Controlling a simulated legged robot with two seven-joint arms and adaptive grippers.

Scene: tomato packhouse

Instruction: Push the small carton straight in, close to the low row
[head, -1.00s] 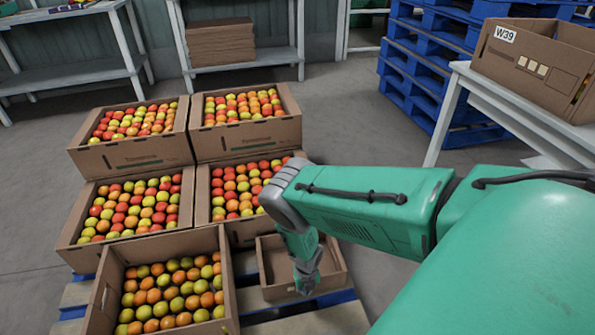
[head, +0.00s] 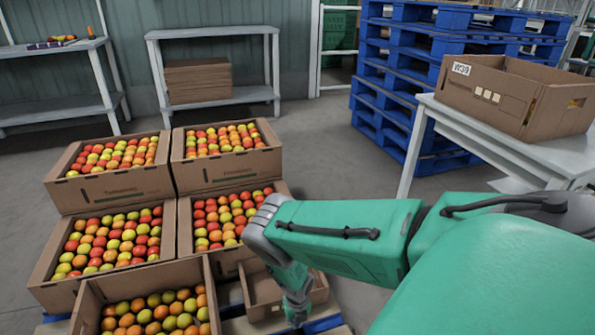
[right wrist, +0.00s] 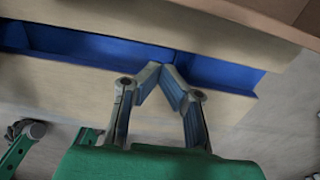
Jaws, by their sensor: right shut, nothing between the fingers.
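The small carton (head: 262,309) is an empty, low brown tray on the pallet at the lower middle of the head view. My right arm hides part of its far side, so its gap to the row behind cannot be judged. That row includes a fruit carton (head: 214,262) just behind it. My right gripper (head: 297,318) points down at the small carton's near wall, its fingers shut and empty. In the right wrist view the fingertips (right wrist: 164,72) meet above pallet boards, with a cardboard edge (right wrist: 225,20) beyond. Contact cannot be told.
A fruit-filled carton (head: 88,306) stands left of the small carton, with more filled cartons behind. Blue pallet parts (right wrist: 100,45) show between the boards. On the right are a white table (head: 500,135) with carton W39 (head: 490,95) and stacked blue pallets (head: 385,110).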

